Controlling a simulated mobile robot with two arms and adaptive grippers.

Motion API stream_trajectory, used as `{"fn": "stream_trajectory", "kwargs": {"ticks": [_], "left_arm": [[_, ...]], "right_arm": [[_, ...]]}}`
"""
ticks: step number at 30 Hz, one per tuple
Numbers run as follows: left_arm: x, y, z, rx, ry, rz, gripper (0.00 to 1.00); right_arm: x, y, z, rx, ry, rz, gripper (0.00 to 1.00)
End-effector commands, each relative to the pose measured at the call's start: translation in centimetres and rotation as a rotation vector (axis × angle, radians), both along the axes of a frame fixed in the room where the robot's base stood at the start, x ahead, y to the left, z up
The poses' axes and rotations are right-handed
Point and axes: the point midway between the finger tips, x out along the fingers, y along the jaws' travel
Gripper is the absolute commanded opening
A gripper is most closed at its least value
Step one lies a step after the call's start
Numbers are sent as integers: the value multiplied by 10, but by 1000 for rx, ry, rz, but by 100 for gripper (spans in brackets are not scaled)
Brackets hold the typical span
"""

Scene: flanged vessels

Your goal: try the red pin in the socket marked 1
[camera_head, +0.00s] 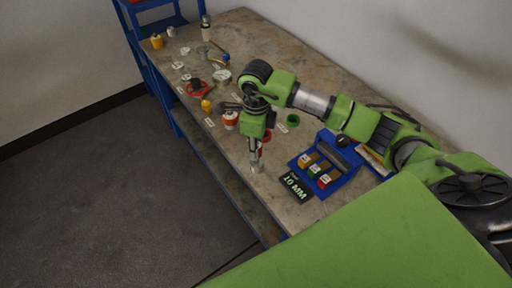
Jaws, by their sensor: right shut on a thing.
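My right gripper (257,168) points down low over the near part of the bench, left of the black "10 MM" sign. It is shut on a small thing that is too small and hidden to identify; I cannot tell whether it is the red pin. A blue holder (346,178) right of the gripper carries small labelled pieces in yellow, green and red; the red piece (325,181) is nearest the front. I cannot read a socket mark 1 anywhere. My left gripper is not in view.
The black "10 MM" sign (296,186) lies in front of the blue holder. A green ring (292,120) and an orange-and-white vessel (230,119) are behind the gripper. Several small vessels and tools crowd the far bench. The bench (226,157) has its open edge on the left.

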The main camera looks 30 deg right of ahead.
Motion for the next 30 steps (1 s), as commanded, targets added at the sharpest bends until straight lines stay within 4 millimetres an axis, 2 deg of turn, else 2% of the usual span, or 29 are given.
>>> {"fn": "stream_trajectory", "kwargs": {"ticks": [30], "left_arm": [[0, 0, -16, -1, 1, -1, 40]], "right_arm": [[0, 0, -17, -1, 1, 0, 0]]}}
